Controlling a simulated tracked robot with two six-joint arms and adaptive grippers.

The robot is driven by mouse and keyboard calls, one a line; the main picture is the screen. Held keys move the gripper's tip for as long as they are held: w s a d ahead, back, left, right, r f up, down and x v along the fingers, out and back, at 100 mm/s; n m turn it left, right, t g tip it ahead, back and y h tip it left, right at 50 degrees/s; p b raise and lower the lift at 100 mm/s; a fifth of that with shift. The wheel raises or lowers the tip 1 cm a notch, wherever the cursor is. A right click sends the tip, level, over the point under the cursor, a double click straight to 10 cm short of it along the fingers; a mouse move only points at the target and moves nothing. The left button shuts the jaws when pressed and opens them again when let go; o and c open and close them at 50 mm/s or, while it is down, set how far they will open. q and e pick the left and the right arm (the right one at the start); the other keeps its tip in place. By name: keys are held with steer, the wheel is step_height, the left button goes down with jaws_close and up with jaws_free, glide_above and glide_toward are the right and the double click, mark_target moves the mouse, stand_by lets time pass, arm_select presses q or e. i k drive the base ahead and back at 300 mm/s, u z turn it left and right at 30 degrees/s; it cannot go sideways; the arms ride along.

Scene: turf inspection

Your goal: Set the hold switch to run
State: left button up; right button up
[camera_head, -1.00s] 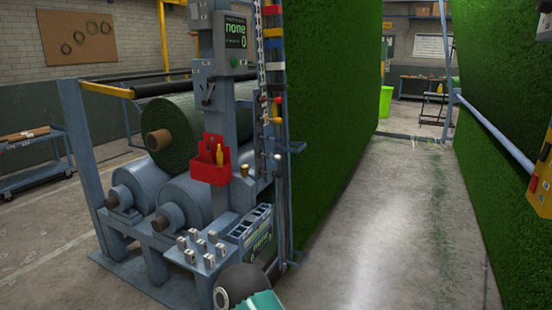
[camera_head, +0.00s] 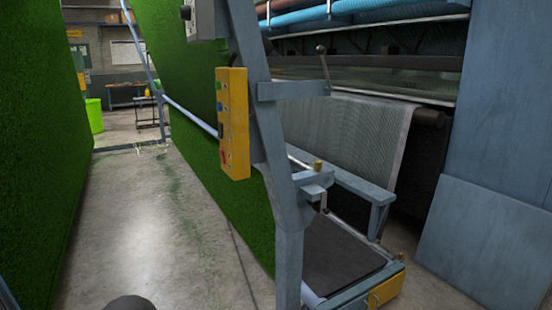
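Neither gripper is in view, and nothing touches these boxes. A dark rounded piece at the bottom edge seems to be part of my arm.
A lever (camera_head: 323,62) with a ball end stands on a bracket right of the yellow box. A dark platform (camera_head: 345,255) lies low behind the post. Green turf walls (camera_head: 35,150) flank a clear concrete aisle (camera_head: 150,230). A green bin (camera_head: 94,115) stands far back.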

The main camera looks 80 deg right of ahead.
mark_target(222, 152)
steer(key=u, duration=0.4)
steer(key=i, duration=0.2)
steer(key=u, duration=3.8)
steer(key=i, duration=0.55)
steer(key=u, duration=5.6)
steer(key=i, duration=0.5)
